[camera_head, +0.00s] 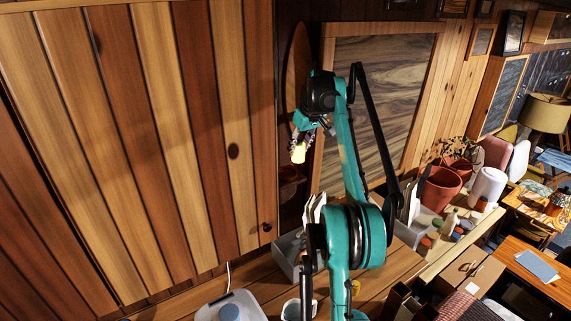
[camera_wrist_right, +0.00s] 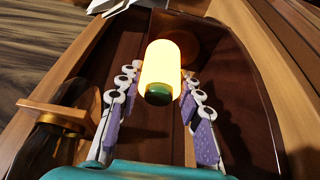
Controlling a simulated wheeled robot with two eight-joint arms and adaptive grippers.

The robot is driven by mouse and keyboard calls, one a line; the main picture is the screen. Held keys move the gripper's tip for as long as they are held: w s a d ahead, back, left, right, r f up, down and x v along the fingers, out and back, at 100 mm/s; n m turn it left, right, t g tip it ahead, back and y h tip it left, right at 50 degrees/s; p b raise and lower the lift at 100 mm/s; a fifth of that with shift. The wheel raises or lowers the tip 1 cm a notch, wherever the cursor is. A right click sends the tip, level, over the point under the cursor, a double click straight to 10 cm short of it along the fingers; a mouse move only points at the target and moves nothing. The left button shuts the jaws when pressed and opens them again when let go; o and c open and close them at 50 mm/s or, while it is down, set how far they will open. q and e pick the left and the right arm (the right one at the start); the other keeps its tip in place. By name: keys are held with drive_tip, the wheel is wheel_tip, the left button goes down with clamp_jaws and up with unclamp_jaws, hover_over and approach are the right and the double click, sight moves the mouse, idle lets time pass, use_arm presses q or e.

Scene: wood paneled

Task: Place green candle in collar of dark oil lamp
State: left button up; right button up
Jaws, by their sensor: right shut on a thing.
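My right gripper (camera_head: 301,139) is raised in front of the wall, beside the edge of the large plank door. It is shut on the candle (camera_head: 298,153), which shows as a glowing pale yellow cylinder. In the right wrist view the candle (camera_wrist_right: 161,65) sits between the purple-padded fingers, with a dark green end (camera_wrist_right: 158,95) toward the camera. A dark rounded object (camera_head: 290,182), possibly the oil lamp, is in shadow below the candle and apart from it. I cannot make out its collar. My left gripper is not in view.
The plank door (camera_head: 150,130) with a dark knob (camera_head: 266,227) stands left of the gripper. A framed panel (camera_head: 385,90) is at its right. Below are a grey bin (camera_head: 287,258), terracotta pots (camera_head: 440,187) and a white canister (camera_head: 488,186) on the counter.

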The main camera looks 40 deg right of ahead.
drive_tip(key=w, duration=0.1)
drive_tip(key=w+a+f, duration=0.2)
drive_tip(key=w, duration=0.1)
drive_tip(key=shift+f, duration=0.15)
drive_tip(key=shift+w+a+f, duration=0.1)
drive_tip(key=shift+w+f, duration=0.1)
drive_tip(key=shift+s+f, duration=0.15)
drive_tip(key=f, duration=0.1)
drive_tip(key=f+p, duration=0.1)
drive_tip(key=shift+s+a+f, duration=0.1)
drive_tip(key=shift+s+f, duration=0.2)
drive_tip(key=shift+f, duration=0.1)
drive_tip(key=shift+w+f, duration=0.3)
drive_tip(key=shift+f, duration=0.2)
drive_tip(key=shift+s, duration=0.2)
drive_tip(key=o, duration=1.2)
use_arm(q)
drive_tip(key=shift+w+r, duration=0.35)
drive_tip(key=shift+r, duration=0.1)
use_arm(e)
drive_tip(key=shift+w+f, duration=0.1)
